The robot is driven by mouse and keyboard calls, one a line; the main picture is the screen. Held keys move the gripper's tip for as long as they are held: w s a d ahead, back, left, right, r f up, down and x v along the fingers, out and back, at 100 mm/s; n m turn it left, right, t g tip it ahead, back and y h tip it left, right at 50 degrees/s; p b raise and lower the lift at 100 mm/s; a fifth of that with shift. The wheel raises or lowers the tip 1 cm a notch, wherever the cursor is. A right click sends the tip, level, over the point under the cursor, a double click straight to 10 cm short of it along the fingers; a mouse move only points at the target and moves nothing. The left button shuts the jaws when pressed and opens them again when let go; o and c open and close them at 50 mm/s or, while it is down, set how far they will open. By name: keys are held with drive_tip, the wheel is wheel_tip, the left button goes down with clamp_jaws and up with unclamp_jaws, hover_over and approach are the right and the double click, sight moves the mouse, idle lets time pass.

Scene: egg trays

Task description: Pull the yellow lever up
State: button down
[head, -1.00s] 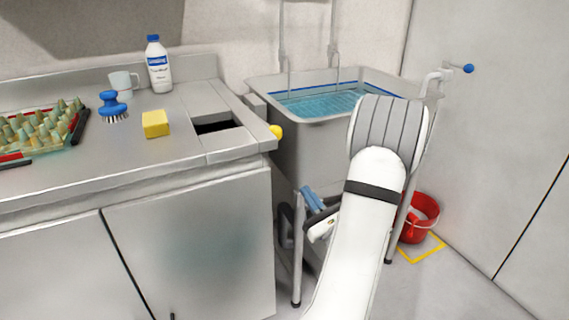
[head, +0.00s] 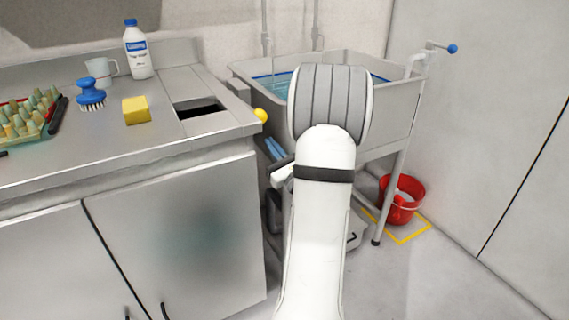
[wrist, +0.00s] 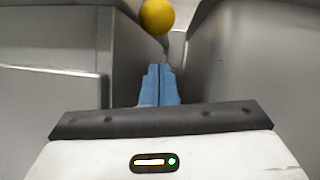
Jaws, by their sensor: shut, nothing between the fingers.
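The yellow lever's round knob (head: 261,115) sticks out at the right end of the steel counter, beside the sink. It also shows in the wrist view as a yellow ball (wrist: 157,16) at the top, just beyond my fingertips. My gripper (head: 273,148) shows partly in the head view, with its blue fingers just below and right of the knob; my arm hides some of it. In the wrist view my gripper's blue fingers (wrist: 158,68) are pressed together, empty, and point toward the gap under the knob. I see a gap in the picture between fingertips and knob.
A red bucket (head: 401,198) is on the floor.

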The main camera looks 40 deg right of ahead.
drive_tip(key=shift+w+a+r, duration=0.1)
drive_tip(key=shift+w+r, duration=0.15)
drive_tip(key=shift+r, duration=0.45)
drive_tip(key=shift+w+a+r, duration=0.1)
drive_tip(key=shift+w+r, duration=0.15)
drive_tip(key=shift+r, duration=0.45)
